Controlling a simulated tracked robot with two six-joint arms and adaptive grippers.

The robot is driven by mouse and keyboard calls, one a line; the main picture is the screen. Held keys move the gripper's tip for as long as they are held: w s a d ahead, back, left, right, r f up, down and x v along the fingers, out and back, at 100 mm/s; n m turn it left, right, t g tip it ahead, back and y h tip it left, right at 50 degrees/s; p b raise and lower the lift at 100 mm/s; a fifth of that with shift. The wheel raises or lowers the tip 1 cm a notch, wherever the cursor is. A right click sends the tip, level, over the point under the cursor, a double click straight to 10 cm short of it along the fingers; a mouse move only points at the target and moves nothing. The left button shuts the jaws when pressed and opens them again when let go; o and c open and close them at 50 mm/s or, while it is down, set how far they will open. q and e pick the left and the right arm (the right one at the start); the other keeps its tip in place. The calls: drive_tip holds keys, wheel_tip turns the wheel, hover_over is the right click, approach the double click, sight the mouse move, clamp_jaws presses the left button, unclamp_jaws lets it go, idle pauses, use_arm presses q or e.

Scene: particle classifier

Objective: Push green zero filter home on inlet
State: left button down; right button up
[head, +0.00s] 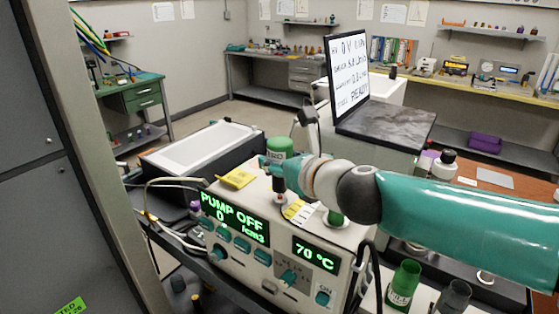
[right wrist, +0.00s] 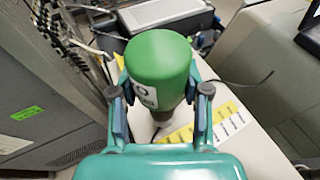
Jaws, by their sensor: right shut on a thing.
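The green zero filter (head: 279,146) stands above the top of the cream instrument (head: 225,254). It also shows in the right wrist view (right wrist: 158,58), upright, with a white label on its side and a darker lower part. My right gripper (head: 274,163) is shut on the filter, with one finger on each side of it in the right wrist view (right wrist: 158,92). My left gripper is out of both views.
The instrument's front display (head: 234,217) reads "PUMP OFF". A yellow tag (head: 237,179) and a label strip (head: 298,211) lie on its top.

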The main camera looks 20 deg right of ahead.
drive_tip(key=shift+f+b, duration=0.55)
drive_tip(key=shift+f, duration=0.05)
drive_tip(key=shift+f+b, duration=0.3)
drive_tip(key=shift+f, duration=0.05)
drive_tip(key=shift+f, duration=0.25)
drive_tip(key=o, duration=1.4)
drive_tip(key=shift+c, duration=0.2)
drive_tip(key=shift+r, duration=0.1)
drive_tip(key=shift+s+d, duration=0.1)
drive_tip(key=v, duration=1.1)
drive_tip(key=shift+s, duration=0.4)
